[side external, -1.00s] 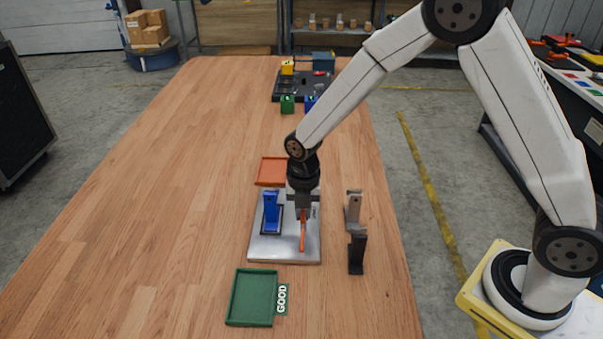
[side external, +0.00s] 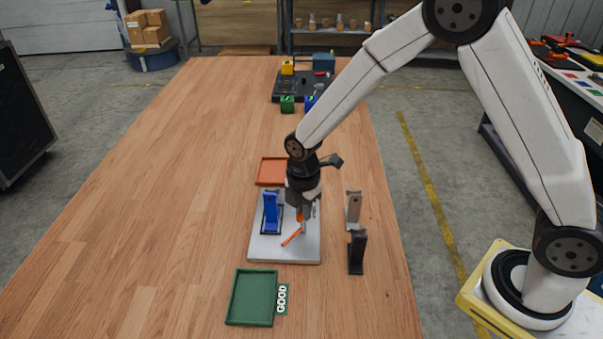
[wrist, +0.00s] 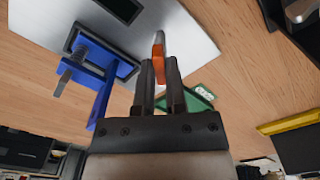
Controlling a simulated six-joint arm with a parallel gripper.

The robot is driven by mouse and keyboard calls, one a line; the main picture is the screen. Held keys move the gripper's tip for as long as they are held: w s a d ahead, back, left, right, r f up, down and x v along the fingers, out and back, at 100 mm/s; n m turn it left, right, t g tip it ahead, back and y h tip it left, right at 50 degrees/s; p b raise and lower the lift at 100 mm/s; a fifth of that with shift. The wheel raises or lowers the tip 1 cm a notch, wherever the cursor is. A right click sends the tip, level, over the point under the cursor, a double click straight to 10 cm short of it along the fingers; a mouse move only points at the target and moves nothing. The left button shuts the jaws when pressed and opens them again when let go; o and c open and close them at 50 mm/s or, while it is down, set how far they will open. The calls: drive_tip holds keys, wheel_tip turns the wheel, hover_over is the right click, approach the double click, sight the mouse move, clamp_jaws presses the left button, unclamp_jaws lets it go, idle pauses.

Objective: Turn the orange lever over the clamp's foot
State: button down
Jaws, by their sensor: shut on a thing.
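The orange lever (side external: 291,237) is on the right part of a grey metal plate (side external: 262,250). It lies at a slant, its near end pointing toward the lower left. My gripper (side external: 303,212) is above the plate, shut on the lever. In the wrist view the lever (wrist: 158,47) shows between and beyond the fingertips (wrist: 159,62). A blue clamp (side external: 270,212) stands upright on the plate to the left of my gripper, apart from it; it also shows in the wrist view (wrist: 98,72). The lever's pivot is hidden by my gripper.
A beige bracket (side external: 353,210) and a black bracket (side external: 357,252) stand to the right of the plate. A green tray (side external: 233,297) with a GOOD label lies in front, an orange tray (side external: 262,172) behind. The table's left side is clear.

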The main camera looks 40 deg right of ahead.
drive_tip(key=m, duration=0.5)
drive_tip(key=shift+m, duration=2.6)
drive_tip(key=c, duration=0.7)
unclamp_jaws()
drive_tip(key=shift+r, duration=0.1)
drive_tip(key=shift+r, duration=3.8)
drive_tip(key=s+d+m+t, duration=0.1)
drive_tip(key=s+d+m, duration=0.1)
drive_tip(key=s+m, duration=0.1)
drive_tip(key=s+d+m, duration=0.3)
drive_tip(key=s, duration=0.3)
drive_tip(key=s+d+m+t, duration=0.1)
drive_tip(key=s+d+m, duration=0.2)
drive_tip(key=s, duration=0.2)
drive_tip(key=shift+d+r+t, duration=0.2)
drive_tip(key=shift+r+t, duration=0.05)
drive_tip(key=shift+t, duration=0.05)
